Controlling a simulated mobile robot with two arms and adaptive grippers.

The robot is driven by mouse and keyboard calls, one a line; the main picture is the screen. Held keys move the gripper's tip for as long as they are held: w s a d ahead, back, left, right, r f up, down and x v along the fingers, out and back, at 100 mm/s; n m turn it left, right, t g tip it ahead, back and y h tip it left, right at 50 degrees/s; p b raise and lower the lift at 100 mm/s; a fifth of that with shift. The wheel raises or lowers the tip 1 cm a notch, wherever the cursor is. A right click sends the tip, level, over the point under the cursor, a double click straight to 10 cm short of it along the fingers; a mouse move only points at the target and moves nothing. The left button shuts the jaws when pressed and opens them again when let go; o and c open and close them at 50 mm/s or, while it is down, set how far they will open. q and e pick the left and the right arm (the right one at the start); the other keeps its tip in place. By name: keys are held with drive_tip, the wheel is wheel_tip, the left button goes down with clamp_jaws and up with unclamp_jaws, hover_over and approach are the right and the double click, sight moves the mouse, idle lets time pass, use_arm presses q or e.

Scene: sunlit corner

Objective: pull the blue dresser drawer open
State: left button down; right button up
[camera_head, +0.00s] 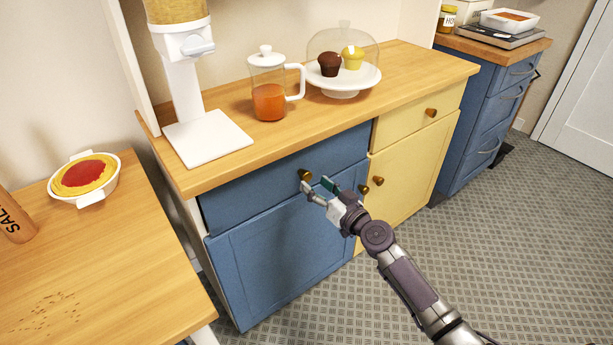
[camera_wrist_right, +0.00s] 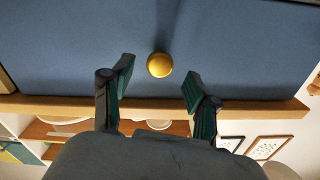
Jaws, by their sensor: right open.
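The blue dresser drawer (camera_head: 240,193) is at the top left of the dresser, under the wooden top, and looks shut. Its round brass-coloured knob (camera_head: 304,174) is on the drawer front. My right gripper (camera_head: 319,188) is open close in front of the drawer, by the knob. In the right wrist view the knob (camera_wrist_right: 160,65) shows between and just beyond the two open fingertips (camera_wrist_right: 158,76), against the blue drawer front (camera_wrist_right: 70,45). No finger is seen closed on it. My left gripper is not in view.
A blue door (camera_head: 285,250) is below the drawer, and a yellow drawer and door (camera_head: 410,185) are to the right. On the top stand a dispenser (camera_head: 185,80), a jug (camera_head: 268,95) and a domed cake stand (camera_head: 342,80). A wooden table (camera_head: 110,250) is at left.

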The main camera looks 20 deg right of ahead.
sight(308, 179)
drive_tip(key=shift+x, duration=2.25)
clamp_jaws()
